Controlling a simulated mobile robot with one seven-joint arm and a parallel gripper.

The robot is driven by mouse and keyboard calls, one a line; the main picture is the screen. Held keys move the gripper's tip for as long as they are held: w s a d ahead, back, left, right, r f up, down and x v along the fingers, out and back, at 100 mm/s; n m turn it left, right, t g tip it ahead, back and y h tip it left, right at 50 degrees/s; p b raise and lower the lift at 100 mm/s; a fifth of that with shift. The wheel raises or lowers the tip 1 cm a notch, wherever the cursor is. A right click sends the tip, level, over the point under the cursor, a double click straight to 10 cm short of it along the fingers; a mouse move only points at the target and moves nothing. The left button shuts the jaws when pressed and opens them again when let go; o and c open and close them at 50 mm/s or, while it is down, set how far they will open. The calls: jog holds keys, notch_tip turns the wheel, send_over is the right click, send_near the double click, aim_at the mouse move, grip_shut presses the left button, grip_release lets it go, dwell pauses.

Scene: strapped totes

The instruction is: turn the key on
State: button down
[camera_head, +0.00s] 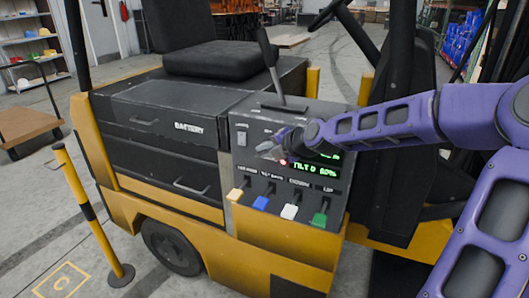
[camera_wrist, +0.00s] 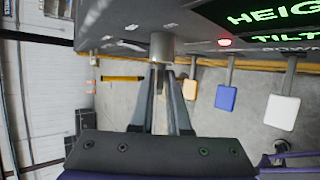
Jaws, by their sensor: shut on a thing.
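The forklift's grey control panel (camera_head: 240,165) faces me in the head view. My gripper (camera_head: 270,150) reaches it from the right, left of the green-lettered display (camera_head: 315,168). In the wrist view my gripper (camera_wrist: 161,70) has its two fingers close together, their tips at a silver round lock barrel (camera_wrist: 162,46) on the panel. They are shut on the key, which is mostly hidden between the tips. The exact angle of the key cannot be told.
A red light (camera_head: 283,162) glows beside the display. A tall lever (camera_head: 271,65) rises above the panel.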

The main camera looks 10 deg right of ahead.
jog(key=shift+t+y+b, duration=0.3)
jog(key=shift+y+b, duration=0.05)
jog(key=shift+y, duration=0.15)
jog(key=c, duration=1)
grip_release()
jog(key=shift+f, duration=0.1)
jog(key=shift+o, duration=0.2)
jog(key=p+v, duration=0.2)
jog(key=v, duration=1.5)
jog(key=shift+s+p, duration=0.25)
jog(key=shift+p, duration=0.15)
